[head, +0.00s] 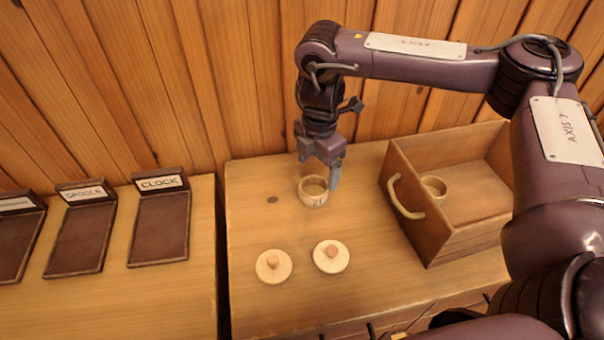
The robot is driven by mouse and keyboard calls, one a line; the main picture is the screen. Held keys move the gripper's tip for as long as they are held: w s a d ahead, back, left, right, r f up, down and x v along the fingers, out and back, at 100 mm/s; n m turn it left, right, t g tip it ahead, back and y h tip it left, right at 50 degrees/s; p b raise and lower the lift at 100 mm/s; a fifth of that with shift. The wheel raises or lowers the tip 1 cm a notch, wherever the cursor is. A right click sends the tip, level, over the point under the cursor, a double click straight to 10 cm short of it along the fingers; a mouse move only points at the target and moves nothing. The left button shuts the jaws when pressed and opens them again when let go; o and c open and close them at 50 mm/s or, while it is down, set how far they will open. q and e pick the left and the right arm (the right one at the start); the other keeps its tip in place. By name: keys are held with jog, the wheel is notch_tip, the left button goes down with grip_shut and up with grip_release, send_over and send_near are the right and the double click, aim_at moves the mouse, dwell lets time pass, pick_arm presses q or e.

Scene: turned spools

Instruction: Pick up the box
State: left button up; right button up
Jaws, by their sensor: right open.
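A small round wooden box (309,199), open at the top, stands upright on the wooden table (290,303). My right gripper (329,176) points down at its right rim, with its jaws open. One finger shows at the box's right side; where the other finger sits, and whether either touches, I cannot tell. A second round box (434,186) stands inside a larger open wooden crate (453,242) with a curved handle. Two round pale lids with knobs, the left lid (267,276) and the right lid (331,266), lie in front. My left gripper is out of view.
The crate stands close on the right, its handle (402,203) sticking out toward the round box. On the left, across a narrow gap, another surface (110,304) carries dark labelled trays, one marked CLOCK (160,230). A plank wall (230,80) rises behind. The table's left part is clear.

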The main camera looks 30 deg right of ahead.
aim_at(311, 187)
notch_tip(311, 187, down, 3)
jog(key=shift+s+a+r+b, duration=0.1)
jog(key=shift+r+b, duration=0.05)
jog(key=shift+b, duration=0.3)
jog(key=f, duration=0.2)
jog(key=a+f, duration=0.1)
jog(key=f, duration=0.1)
jog(key=shift+w+f, duration=0.1)
jog(key=shift+w, duration=0.25)
jog(key=shift+f, duration=0.4)
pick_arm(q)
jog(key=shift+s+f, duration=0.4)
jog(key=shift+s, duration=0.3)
pick_arm(e)
jog(key=c, duration=1)
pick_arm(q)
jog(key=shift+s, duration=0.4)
pick_arm(e)
jog(key=shift+r, duration=0.15)
